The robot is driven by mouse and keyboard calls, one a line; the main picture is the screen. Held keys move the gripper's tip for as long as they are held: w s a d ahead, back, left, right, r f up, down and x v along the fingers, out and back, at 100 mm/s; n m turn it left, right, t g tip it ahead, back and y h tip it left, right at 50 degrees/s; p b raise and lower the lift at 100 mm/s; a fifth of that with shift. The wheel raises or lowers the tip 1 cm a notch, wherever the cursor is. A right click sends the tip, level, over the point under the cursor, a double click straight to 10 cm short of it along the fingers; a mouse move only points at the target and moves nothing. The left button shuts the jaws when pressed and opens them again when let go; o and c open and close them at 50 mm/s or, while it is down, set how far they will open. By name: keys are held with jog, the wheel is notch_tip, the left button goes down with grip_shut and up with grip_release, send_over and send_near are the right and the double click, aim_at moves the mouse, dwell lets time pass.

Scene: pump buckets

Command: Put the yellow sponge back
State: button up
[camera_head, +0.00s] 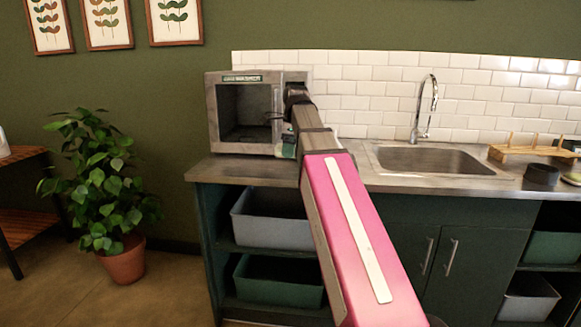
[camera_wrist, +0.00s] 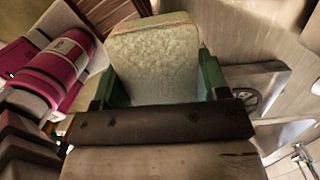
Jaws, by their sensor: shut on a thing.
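A pale yellow, block-shaped sponge (camera_wrist: 154,62) fills the space between the green fingers of my gripper (camera_wrist: 158,82) in the wrist view. My gripper is shut on it, with one finger at each side. Only a small green part of my gripper (camera_head: 287,151) shows there, and the sponge cannot be made out.
A wooden rack (camera_head: 535,152), a dark round container (camera_head: 541,175) and a small pale item (camera_head: 572,179) are at the right.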

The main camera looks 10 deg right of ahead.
send_over(290, 171)
notch_tip(290, 171, down, 5)
jog(key=shift+w+d+r, duration=0.1)
jog(key=shift+d+r, duration=0.05)
jog(key=shift+r, duration=0.05)
jog(key=shift+f, duration=2.05)
jog(key=o, duration=1)
jog(key=shift+f, duration=0.1)
jog(key=shift+c, duration=0.2)
notch_tip(290, 171, up, 12)
jog(key=d, duration=0.1)
jog(key=shift+s+d, duration=0.2)
jog(key=shift+s, duration=0.05)
